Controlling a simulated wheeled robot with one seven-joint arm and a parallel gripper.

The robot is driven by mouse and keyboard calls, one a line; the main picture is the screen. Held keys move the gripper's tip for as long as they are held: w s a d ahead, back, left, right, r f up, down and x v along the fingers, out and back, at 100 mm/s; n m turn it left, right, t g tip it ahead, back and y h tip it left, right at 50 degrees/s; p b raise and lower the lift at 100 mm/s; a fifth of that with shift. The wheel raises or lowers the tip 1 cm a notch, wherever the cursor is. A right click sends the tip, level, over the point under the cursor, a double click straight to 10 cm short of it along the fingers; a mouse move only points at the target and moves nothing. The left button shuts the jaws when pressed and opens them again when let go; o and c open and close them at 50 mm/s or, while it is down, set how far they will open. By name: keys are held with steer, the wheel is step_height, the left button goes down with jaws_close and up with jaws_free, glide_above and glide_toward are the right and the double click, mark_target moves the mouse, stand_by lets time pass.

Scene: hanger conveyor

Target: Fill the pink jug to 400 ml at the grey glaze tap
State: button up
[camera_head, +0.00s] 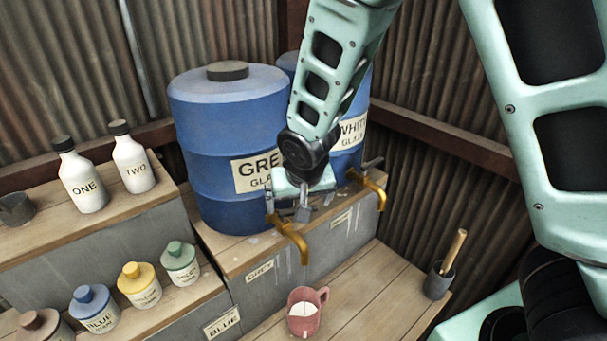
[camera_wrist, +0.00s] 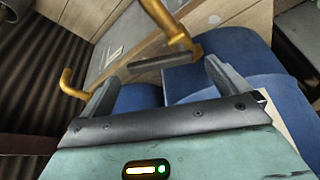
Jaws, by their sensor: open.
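The pink jug (camera_head: 307,314) stands upright on the lower plank shelf, under the brass grey glaze tap (camera_head: 291,236). A thin pale stream runs from the spout into the jug, and pale liquid shows inside it. I cannot read any level mark. My gripper (camera_head: 289,207) is above the grey tap at the front of the blue GREY GLAZE drum (camera_head: 226,130). In the wrist view my gripper (camera_wrist: 166,84) has its fingers wide apart, with the tap's dark lever (camera_wrist: 165,62) between or just beyond them. I cannot tell if they touch it.
The blue WHITE GLAZE drum (camera_head: 352,128) and its brass tap (camera_head: 373,188) are close on the right. A dark pot with a wooden-handled tool (camera_head: 440,281) stands right of the jug. White bottles (camera_head: 82,180) and small colour jars (camera_head: 139,286) fill the left steps.

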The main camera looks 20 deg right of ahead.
steer(key=d+b+v, duration=0.1)
steer(key=v, duration=1.4)
steer(key=shift+a+r, duration=0.35)
steer(key=shift+a, duration=0.1)
steer(key=shift+s, duration=0.1)
stand_by(0.7)
